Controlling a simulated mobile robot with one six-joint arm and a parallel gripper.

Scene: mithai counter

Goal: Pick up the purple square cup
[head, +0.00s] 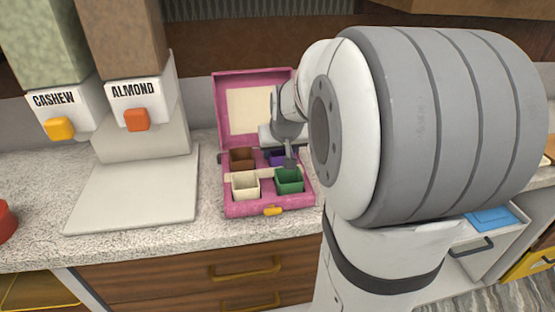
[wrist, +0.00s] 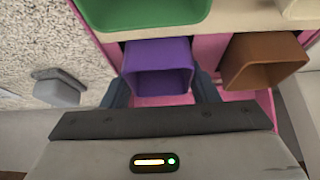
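The purple square cup (wrist: 158,55) sits in the pink box (head: 262,209), in its back right compartment. In the head view only a small part of the purple cup (head: 276,158) shows beside my gripper (head: 289,160). In the wrist view my gripper (wrist: 162,80) is open, with one dark finger on each side of the purple cup. A narrow gap shows between the cup and the right finger; contact on the left is unclear.
A brown cup (head: 241,159), a cream cup (head: 245,184) and a green cup (head: 289,180) fill the other compartments. The raised lid (head: 219,110) stands behind. Cashew (head: 55,105) and almond (head: 135,100) dispensers stand left, above a white base (head: 135,200).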

